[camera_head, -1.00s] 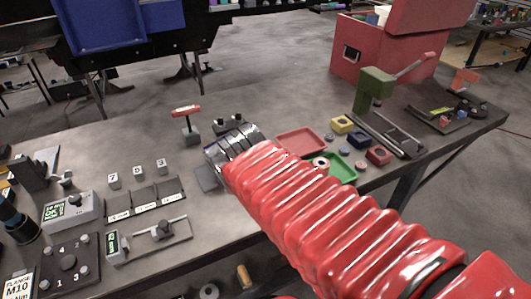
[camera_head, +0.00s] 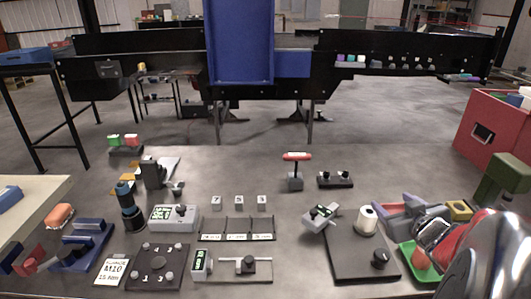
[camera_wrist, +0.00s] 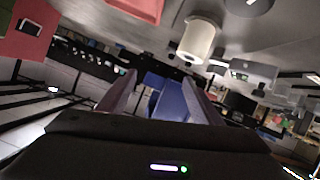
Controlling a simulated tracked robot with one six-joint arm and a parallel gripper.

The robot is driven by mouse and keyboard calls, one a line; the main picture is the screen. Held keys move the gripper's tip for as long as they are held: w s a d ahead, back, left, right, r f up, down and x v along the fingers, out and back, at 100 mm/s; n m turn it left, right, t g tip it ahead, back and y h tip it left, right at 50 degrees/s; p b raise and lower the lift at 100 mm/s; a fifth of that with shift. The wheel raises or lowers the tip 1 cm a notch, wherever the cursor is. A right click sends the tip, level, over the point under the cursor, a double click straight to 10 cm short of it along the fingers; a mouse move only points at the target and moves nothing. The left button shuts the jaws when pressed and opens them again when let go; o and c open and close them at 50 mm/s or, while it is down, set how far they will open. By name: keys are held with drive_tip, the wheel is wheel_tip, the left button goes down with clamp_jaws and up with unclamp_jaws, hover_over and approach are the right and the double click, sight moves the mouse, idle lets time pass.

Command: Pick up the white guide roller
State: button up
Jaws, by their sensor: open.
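The white guide roller (camera_head: 367,220) stands upright on a dark base plate (camera_head: 352,262) at the right of the bench in the head view. It also shows at the upper middle of the wrist view (camera_wrist: 196,42), where the scene is upside down. My gripper (camera_head: 393,204) is just right of the roller in the head view, with its purple-grey fingers pointing towards it. In the wrist view the fingers (camera_wrist: 158,82) are spread apart with nothing held between them. The roller lies outside the gap between the fingers, apart from them.
A dark knob (camera_head: 380,259) stands on the same plate in front of the roller. A grey gauge with a display (camera_head: 320,216) is close to its left. A green tray (camera_head: 415,262) lies under my arm at right. A red-handled tool (camera_head: 296,172) stands behind left.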

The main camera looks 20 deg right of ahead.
sight(374, 221)
drive_tip(key=s+f+y, duration=0.1)
drive_tip(key=s, duration=0.1)
drive_tip(key=s+a+f+y, duration=0.1)
drive_tip(key=s+y, duration=0.1)
drive_tip(key=s+f+n+y, duration=0.1)
drive_tip(key=s+f, duration=0.1)
drive_tip(key=s, duration=0.1)
drive_tip(key=shift+a+t+y, duration=0.3)
drive_tip(key=shift+s+a+f, duration=0.1)
drive_tip(key=shift+s+a, duration=0.05)
drive_tip(key=shift+s, duration=0.1)
drive_tip(key=shift+x, duration=4.35)
drive_tip(key=shift+x, duration=2.65)
drive_tip(key=shift+r, duration=0.25)
drive_tip(key=shift+c, duration=0.2)
